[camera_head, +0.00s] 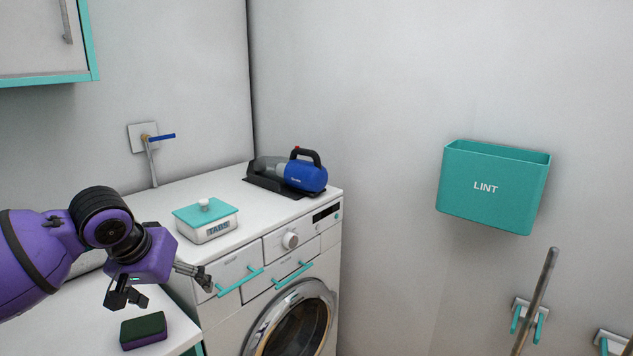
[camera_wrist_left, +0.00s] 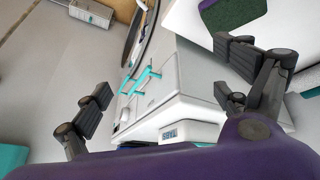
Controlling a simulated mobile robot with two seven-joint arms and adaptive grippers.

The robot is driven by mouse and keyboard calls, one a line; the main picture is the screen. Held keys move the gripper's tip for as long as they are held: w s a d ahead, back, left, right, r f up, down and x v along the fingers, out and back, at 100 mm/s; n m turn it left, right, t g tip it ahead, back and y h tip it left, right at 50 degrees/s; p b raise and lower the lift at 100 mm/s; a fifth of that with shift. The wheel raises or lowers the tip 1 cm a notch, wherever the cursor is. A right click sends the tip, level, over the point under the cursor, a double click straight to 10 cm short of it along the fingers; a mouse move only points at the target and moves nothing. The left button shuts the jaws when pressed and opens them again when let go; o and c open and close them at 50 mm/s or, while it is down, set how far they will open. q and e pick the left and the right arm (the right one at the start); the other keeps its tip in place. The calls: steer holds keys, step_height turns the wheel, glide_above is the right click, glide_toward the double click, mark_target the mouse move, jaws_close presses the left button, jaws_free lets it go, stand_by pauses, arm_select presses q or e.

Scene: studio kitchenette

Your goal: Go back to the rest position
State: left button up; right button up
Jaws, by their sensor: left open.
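My left gripper (camera_head: 166,288) is open and empty, held in the air in front of the washing machine (camera_head: 291,308) and beside its drawer handles. Its two spread fingers also show in the left wrist view (camera_wrist_left: 165,112), with nothing between them. My purple left arm comes in from the left in the head view. My right gripper is in neither view.
A teal-lidded TABS box (camera_head: 207,230) and a blue handheld vacuum (camera_head: 303,175) stand on the washer. A green and purple sponge (camera_head: 143,331) lies on the white counter (camera_head: 84,325), below the gripper. A teal LINT bin (camera_head: 492,205) hangs on the wall.

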arm_select(q)
steer(key=w+d+f+m+t+h, duration=0.2)
steer(key=d+f+m+t, duration=0.25)
steer(key=d+f, duration=0.4)
steer(key=s+d+f+m+t+h+p, duration=0.1)
steer(key=s+d+f+p, duration=0.1)
steer(key=s+f, duration=0.7)
steer(key=s+f+n+y, duration=0.1)
steer(key=s+f, duration=0.5)
steer(key=s, duration=0.4)
steer(key=s+a+f+n+g+y+p, duration=0.1)
steer(key=s+f+n, duration=0.1)
steer(key=s+f, duration=0.5)
steer(key=s+a+f+n+g+y, duration=0.1)
steer(key=s+f, duration=0.5)
steer(key=s, duration=0.9)
steer(key=shift+s+a+f+n+y, duration=0.2)
steer(key=shift+f+n+y, duration=0.1)
steer(key=shift+n+y, duration=0.15)
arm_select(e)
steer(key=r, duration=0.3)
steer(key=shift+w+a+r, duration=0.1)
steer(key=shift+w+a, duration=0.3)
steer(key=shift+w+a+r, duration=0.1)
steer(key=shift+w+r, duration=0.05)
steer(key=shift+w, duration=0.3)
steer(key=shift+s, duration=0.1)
